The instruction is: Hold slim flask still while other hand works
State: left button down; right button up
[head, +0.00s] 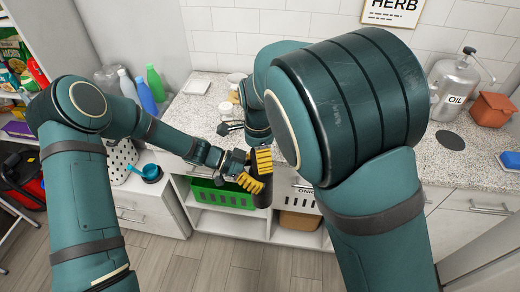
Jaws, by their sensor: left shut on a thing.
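My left gripper (260,172), with yellow finger pads, is shut on a dark, slender object that looks like the slim flask (263,197). It holds the flask in front of the counter edge, above floor level. The flask's dark lower end shows below the fingers; the fingers cover much of the rest. My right arm fills the middle and right of the head view. A dark part at its far end, over the counter, seems to be my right gripper (231,127). It is small and partly hidden by the arm, so its fingers cannot be made out.
The speckled counter (205,108) runs along the tiled wall. An oil canister (455,88) and a terracotta box (492,109) stand at right. Blue (146,97) and green (155,83) bottles stand at left. A green crate (222,194) sits on the shelf below.

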jog(key=c, duration=1.3)
jog(key=n, duration=0.3)
jog(key=o, duration=1.3)
jog(key=shift+r, duration=0.15)
